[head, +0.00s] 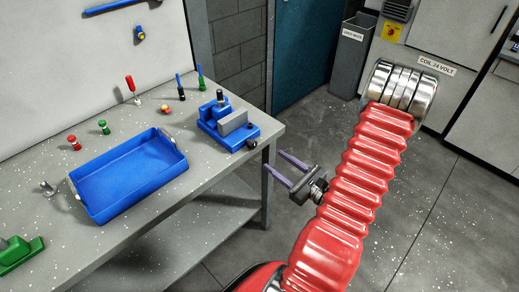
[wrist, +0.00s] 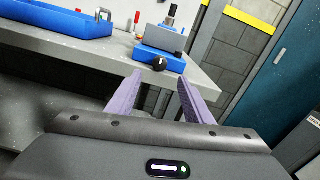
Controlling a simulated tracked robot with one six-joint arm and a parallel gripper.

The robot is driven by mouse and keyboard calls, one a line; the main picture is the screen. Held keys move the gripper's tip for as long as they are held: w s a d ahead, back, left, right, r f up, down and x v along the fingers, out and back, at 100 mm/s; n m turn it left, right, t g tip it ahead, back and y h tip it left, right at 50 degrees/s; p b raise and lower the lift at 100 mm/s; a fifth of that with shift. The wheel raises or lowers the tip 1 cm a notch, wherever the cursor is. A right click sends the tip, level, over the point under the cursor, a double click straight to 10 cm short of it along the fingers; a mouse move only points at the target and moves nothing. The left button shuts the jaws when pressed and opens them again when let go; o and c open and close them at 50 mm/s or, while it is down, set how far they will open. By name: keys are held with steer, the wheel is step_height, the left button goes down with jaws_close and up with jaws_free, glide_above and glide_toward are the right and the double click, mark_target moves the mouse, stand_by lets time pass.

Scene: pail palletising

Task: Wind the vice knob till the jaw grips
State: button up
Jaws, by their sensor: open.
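The blue vice (head: 213,125) stands at the near right corner of the workbench, with a grey block (head: 232,122) at its jaw. Its black knob (head: 251,144) faces the bench's right end; I cannot tell whether the jaw touches the block. In the wrist view, the knob (wrist: 160,64) with a white mark lies ahead between my fingertips, and the vice (wrist: 146,53) is behind it. My gripper (head: 273,161) is open and empty, off the bench edge, with its purple fingers pointing toward the vice. The fingers (wrist: 159,78) are apart from the knob.
A blue tray (head: 125,175) sits on the workbench (head: 190,205). A green item (head: 20,252) is at lower left. A grey bin (head: 350,58) and cabinets are beyond. The floor beside the bench is clear.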

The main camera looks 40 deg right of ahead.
mark_target(255, 146)
steer(key=shift+w+a, duration=0.15)
steer(key=shift+w, duration=4.5)
steer(key=shift+c, duration=0.5)
steer(key=c, duration=1)
steer(key=shift+m, duration=1.6)
